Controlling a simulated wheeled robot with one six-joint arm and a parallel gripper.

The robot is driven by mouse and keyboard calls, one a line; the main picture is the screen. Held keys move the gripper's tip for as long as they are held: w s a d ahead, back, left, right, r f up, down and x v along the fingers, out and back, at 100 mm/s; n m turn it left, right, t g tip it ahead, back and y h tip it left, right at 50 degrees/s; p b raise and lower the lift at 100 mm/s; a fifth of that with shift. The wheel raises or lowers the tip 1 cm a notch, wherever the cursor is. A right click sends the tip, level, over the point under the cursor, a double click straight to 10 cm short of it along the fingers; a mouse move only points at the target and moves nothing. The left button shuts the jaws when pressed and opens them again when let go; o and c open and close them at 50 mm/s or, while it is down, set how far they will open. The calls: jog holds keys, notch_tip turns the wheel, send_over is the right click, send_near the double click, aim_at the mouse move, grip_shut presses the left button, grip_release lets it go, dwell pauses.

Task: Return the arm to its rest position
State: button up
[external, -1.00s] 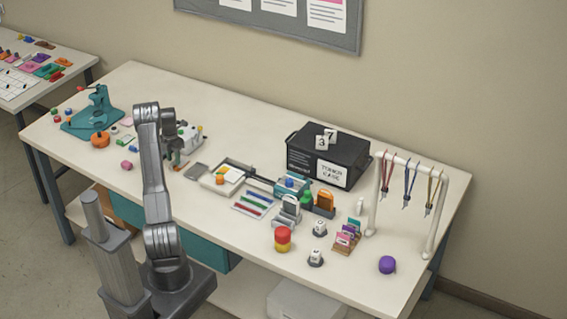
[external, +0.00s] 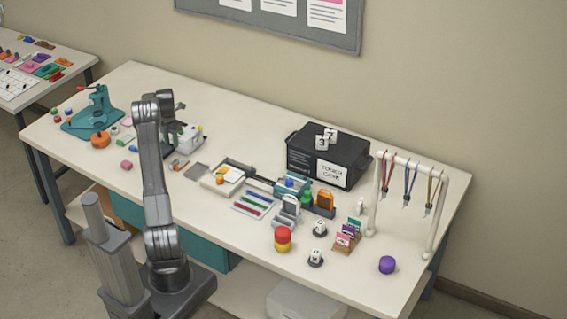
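My arm rises from its base in front of the table, with its elbow bent high over the table's left part. My gripper (external: 178,106) is raised above the tabletop, just behind the elbow and left of the middle. It is small and partly hidden by the arm, so its finger opening is unclear. I see nothing held in it. The white device (external: 188,137) stands on the table just below and right of the gripper, apart from it as far as I can see.
A black case (external: 328,158), a lanyard rack (external: 441,215), a red and yellow stack (external: 283,240) and a purple ball (external: 387,265) are to the right. The air above the table's middle is clear.

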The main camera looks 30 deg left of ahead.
aim_at(174, 161)
notch_tip(174, 161, down, 9)
jog(key=shift+f, duration=0.1)
notch_tip(174, 161, up, 11)
jog(key=b, duration=0.1)
jog(key=s+d+f+b, duration=0.1)
jog(key=s+d+b, duration=0.1)
jog(key=s+d, duration=0.5)
jog(key=s+d+f+b, duration=0.15)
jog(key=s+d, duration=0.25)
jog(key=s, duration=0.6)
jog(key=f+p, duration=0.1)
jog(key=f, duration=0.7)
jog(key=shift+a+f, duration=0.2)
dwell(0.4)
